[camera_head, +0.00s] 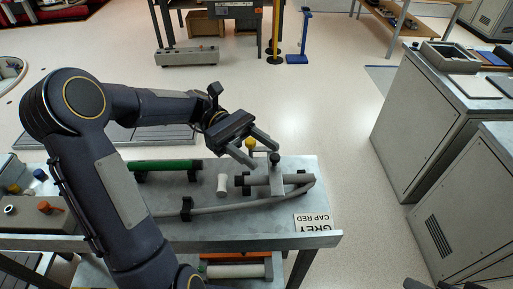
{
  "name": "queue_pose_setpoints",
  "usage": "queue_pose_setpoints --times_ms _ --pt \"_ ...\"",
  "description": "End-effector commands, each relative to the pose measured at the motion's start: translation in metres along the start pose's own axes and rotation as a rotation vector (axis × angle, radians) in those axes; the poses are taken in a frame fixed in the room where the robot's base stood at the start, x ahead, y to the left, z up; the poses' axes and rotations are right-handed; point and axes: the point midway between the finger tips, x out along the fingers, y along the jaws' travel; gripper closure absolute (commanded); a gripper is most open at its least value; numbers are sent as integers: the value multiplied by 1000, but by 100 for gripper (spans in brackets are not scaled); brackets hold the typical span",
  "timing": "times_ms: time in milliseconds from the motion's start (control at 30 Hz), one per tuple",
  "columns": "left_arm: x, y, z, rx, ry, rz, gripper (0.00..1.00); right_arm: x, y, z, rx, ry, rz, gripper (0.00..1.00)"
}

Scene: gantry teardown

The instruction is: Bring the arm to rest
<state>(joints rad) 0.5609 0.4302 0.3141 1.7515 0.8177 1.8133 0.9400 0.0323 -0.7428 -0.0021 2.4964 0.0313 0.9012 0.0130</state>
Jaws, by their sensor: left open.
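My left arm reaches in from the lower left and bends over the bench (260,241). My left gripper (264,156) is open, with its two fingers apart and nothing between them. It hangs above the back edge of the bench, close to a yellow-topped post (250,144) and a black-knobbed clamp (275,160). I cannot tell whether it touches either. A grey tube (235,207) curves along the bench to a grey cylinder with a black end (256,184).
A box with an orange knob (40,214) stands at left. Grey cabinets (425,130) stand at right, with clear floor between.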

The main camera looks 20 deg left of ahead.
Motion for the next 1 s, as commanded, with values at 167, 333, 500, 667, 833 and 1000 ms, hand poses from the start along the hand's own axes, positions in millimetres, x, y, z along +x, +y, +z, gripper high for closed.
queue_pose_setpoints --times_ms 167,333,500,667,833,1000 --pt "0 0 0 0 0 0 50 0 0 0 0 0 0 50" --pt "0 0 0 0 0 0 50 0 0 0 0 0 0 50" --pt "12 -10 1 54 108 0 50 -2 -1 -1 0 0 0 50" --pt "38 -42 -6 262 443 -18 50 -7 -3 -4 0 0 0 50" --pt "43 -85 -25 597 859 -90 50 -13 -6 -7 0 0 0 50" --pt "30 -116 -39 946 1215 -200 50 -18 -8 -9 0 0 0 50"
